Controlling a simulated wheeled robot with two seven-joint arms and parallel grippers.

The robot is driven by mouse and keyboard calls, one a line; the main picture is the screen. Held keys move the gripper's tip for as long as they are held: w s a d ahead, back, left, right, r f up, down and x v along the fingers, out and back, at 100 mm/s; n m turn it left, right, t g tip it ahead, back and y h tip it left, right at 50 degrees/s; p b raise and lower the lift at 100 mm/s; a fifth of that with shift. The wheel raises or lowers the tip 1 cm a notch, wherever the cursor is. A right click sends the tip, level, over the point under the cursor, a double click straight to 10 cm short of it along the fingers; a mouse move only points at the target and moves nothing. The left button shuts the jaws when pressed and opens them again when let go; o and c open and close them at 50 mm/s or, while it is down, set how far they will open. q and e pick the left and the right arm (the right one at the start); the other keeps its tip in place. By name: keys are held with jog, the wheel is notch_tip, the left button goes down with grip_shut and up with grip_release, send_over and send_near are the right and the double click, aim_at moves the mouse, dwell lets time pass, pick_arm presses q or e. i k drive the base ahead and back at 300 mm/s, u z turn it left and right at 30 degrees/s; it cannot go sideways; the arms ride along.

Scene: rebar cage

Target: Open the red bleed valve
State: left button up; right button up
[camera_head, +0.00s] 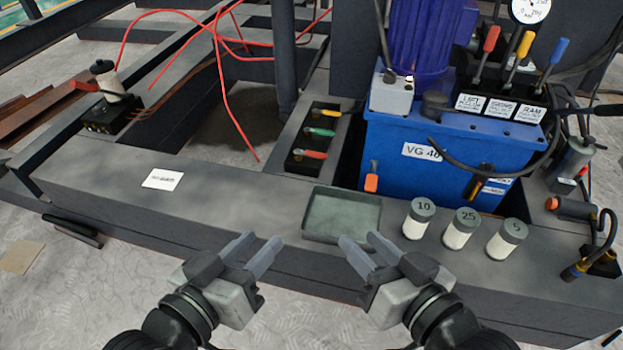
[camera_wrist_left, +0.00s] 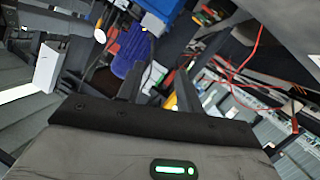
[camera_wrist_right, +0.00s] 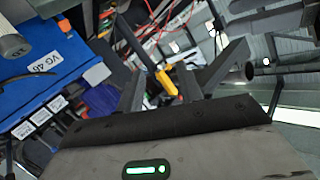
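A dark block in the head view carries a yellow, a green and a red handle; the red handle (camera_head: 311,154) is nearest me and lies sideways. I cannot read a label on it, so I cannot confirm it is the bleed valve. An upright red lever (camera_head: 487,42) stands above a "LIFT" label on the blue power unit (camera_head: 390,155). My left gripper (camera_head: 261,243) is open and empty, over the front beam, below and left of the block. My right gripper (camera_head: 358,241) is open and empty, just in front of the grey tray. Neither touches a handle.
The grey tray (camera_head: 313,233) lies on the beam (camera_head: 100,195). Canisters marked 10 (camera_head: 418,218), 25 (camera_head: 461,229) and 5 (camera_head: 507,240) stand to its right. Red hoses (camera_head: 235,110) loop at the back left.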

aim_at(310, 154)
jog(key=z, duration=0.05)
jog(key=k, duration=0.55)
jog(key=u, duration=0.65)
jog(key=i, duration=1.35)
jog(key=z, duration=0.25)
